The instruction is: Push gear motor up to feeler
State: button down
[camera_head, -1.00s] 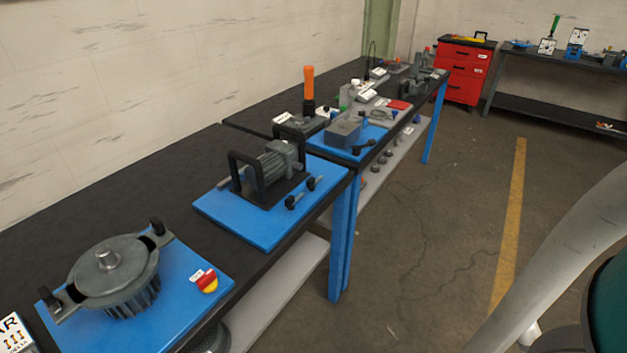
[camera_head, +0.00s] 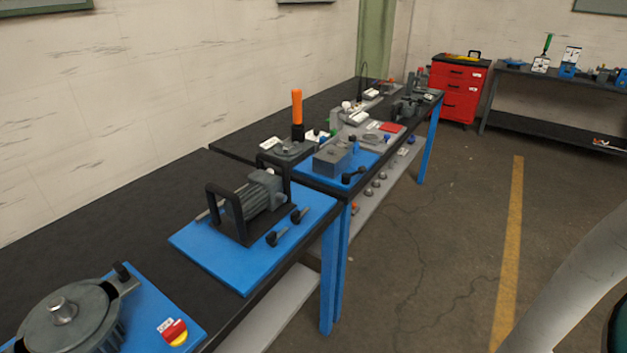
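The gear motor (camera_head: 254,203) is a grey finned unit on a black base plate with black handles at its ends. It sits on a blue board (camera_head: 219,269) on the near dark bench. Two black clamp knobs (camera_head: 287,228) stand at its front right side. I cannot make out a feeler for certain. My gripper is not in view; only a pale grey part of my arm (camera_head: 567,285) shows at the lower right.
A round grey housing (camera_head: 72,320) and a red-yellow stop button (camera_head: 174,331) are at the lower left. A further bench holds a grey block (camera_head: 332,160) and an orange-handled tool (camera_head: 297,108). A red drawer cabinet (camera_head: 459,91) stands behind. The floor at right is clear.

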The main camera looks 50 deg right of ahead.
aim_at(249, 214)
jog(key=l+z, duration=0.1)
jog(key=l, duration=0.3)
jog(key=i+l+z, duration=0.15)
jog(key=l, duration=0.3)
jog(key=l+z, duration=0.1)
jog(key=l, duration=0.3)
jog(key=i+l+z, duration=0.1)
jog(key=l, duration=0.3)
